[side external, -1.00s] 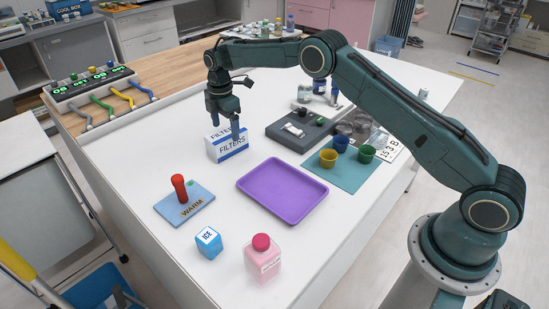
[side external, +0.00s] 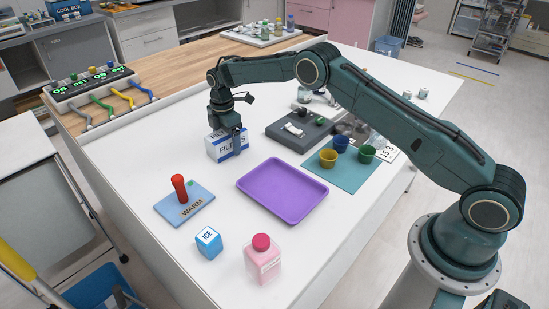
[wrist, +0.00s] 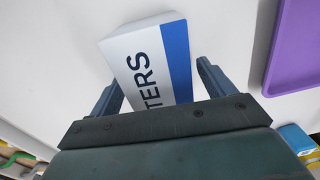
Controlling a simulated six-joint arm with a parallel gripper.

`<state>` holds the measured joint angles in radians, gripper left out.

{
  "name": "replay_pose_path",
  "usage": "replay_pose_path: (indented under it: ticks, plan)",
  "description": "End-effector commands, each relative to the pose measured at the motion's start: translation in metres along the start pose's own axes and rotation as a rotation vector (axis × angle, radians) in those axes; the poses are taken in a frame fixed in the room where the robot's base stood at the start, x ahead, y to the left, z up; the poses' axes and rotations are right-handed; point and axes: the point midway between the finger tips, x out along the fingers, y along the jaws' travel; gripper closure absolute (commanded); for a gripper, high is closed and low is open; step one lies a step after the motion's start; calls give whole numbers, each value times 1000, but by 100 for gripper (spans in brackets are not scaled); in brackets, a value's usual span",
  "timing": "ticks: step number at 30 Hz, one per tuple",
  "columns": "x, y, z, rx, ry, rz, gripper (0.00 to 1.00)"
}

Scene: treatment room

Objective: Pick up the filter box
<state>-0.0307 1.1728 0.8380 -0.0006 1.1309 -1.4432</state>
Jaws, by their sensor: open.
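The filter box (side external: 222,150) is white with a blue band and blue lettering, and it stands on the white table left of centre in the side view. My gripper (side external: 228,143) is down at the box, with a finger in front of its face. In the wrist view the box (wrist: 150,55) lies between my two open fingers (wrist: 160,85), tilted relative to them. A gap shows on the right side. The left finger is close to the box, and I cannot tell whether it touches. The near end of the box is hidden by my gripper.
A purple tray (side external: 244,186) lies right of the box. A dark grey block (side external: 290,140) is behind it, a blue WARM pad (side external: 168,209) in front. A blue ICE cube (side external: 208,241) and pink bottle (side external: 263,262) stand nearer. White table around the box's left is clear.

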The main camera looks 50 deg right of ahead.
Motion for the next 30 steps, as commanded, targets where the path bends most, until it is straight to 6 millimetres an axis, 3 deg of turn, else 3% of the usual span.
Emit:
replay_pose_path:
  ticks: [7, 15, 30]
  plan:
    - [0, 0, 0, 0, 0, 0, 18]
    - [0, 0, 0, 0, 0, 0, 69]
    - [-11, 0, 0, 0, 0, 2, 69]
